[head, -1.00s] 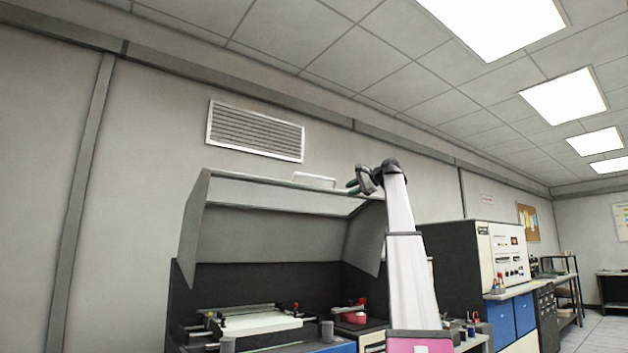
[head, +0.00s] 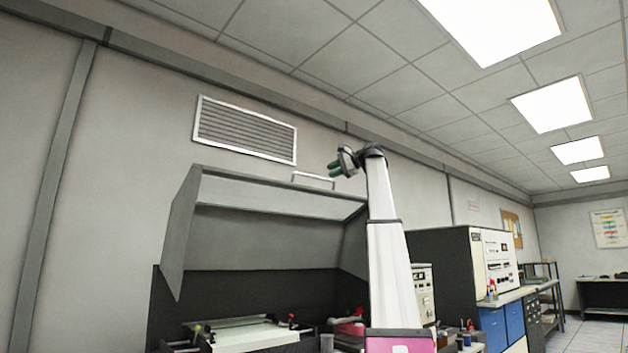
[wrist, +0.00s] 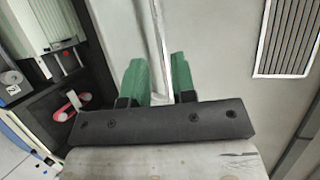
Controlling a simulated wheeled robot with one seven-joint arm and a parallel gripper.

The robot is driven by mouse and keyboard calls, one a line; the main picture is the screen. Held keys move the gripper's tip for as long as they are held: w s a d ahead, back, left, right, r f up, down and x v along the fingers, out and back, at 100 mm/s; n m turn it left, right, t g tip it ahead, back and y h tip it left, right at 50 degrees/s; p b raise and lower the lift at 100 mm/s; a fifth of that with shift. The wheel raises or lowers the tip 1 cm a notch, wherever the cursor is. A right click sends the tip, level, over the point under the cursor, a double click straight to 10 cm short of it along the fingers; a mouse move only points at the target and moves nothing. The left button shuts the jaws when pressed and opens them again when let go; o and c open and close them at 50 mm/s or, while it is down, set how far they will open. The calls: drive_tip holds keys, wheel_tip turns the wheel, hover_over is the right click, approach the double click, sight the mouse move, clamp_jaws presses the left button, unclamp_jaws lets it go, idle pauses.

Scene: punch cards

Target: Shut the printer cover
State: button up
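The grey printer cover (head: 275,236) stands raised and open over the printer (head: 250,334). A pale bar handle (head: 313,177) sits on its top front edge. My gripper (head: 335,169) has green fingertips and is at the handle's right end, slightly above the cover edge. In the wrist view my gripper (wrist: 158,82) is open, its fingers apart. A pale bar (wrist: 158,45), apparently the handle, runs between the fingers in the picture. I cannot tell whether they touch it.
A wall vent (head: 245,130) is behind and above the cover. A dark cabinet with a cream control panel (head: 497,262) and a bench with blue drawers (head: 504,325) stand to the right. A red item (wrist: 68,104) shows in the printer.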

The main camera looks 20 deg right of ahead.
sight(317, 177)
drive_tip(key=x, duration=0.8)
drive_tip(key=shift+a, duration=0.1)
drive_tip(key=shift+c, duration=0.4)
clamp_jaws()
